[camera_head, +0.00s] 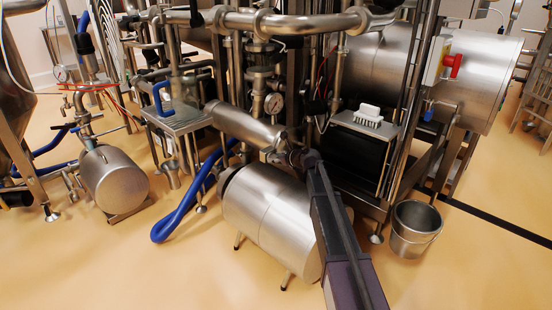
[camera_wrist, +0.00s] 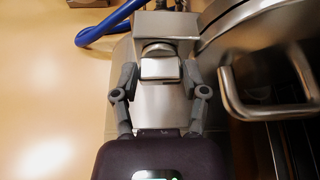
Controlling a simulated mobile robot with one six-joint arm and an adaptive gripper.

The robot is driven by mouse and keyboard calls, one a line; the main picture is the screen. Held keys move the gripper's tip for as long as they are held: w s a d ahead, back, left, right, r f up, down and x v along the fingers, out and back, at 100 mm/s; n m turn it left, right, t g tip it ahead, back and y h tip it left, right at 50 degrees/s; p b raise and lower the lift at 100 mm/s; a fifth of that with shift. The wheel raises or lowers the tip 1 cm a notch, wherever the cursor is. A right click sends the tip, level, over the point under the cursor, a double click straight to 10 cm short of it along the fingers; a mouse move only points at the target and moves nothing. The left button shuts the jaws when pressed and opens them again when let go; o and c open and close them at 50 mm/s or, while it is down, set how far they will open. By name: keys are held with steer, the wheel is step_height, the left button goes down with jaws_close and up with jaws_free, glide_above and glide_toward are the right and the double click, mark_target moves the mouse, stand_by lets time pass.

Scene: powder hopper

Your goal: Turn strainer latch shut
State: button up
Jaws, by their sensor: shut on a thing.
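The strainer latch (camera_wrist: 160,69) shows in the wrist view as a small bright steel block below a rounded steel part. My gripper (camera_wrist: 159,76) is shut on it, with one dark finger at each side. In the head view my gripper (camera_head: 298,158) is at the right end of a tilted steel cylinder (camera_head: 243,126), which looks like the strainer housing. The latch itself is hidden there by my gripper, and its exact angle cannot be told.
A curved steel handle (camera_wrist: 262,108) on a round steel body is close right of my gripper. A large motor drum (camera_head: 270,215) lies below. A blue hose (camera_head: 180,218) loops left. A steel bucket (camera_head: 414,228) stands right on open floor.

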steer(key=n, duration=0.1)
steer(key=n+t+h+b, duration=0.1)
steer(key=shift+s+a+f+n, duration=0.1)
steer(key=shift+a+f+n, duration=0.05)
steer(key=shift+a+n, duration=0.15)
steer(key=n+t+b, duration=0.1)
steer(key=n+t+h, duration=0.1)
steer(key=n, duration=0.1)
steer(key=shift+s+f+b, duration=0.1)
steer(key=shift+f+b, duration=0.1)
steer(key=shift+b, duration=0.2)
steer(key=shift+a+f+n+t+h+b, duration=0.15)
steer(key=shift+n+t+b, duration=0.7)
steer(key=shift+n+b, duration=0.6)
steer(key=shift+f+n+t+h+b, duration=0.15)
steer(key=shift+n+t+b, duration=0.8)
steer(key=shift+n, duration=0.9)
steer(key=o, duration=1.1)
steer(key=shift+o, duration=0.2)
steer(key=shift+s, duration=0.1)
steer(key=shift+s, duration=0.1)
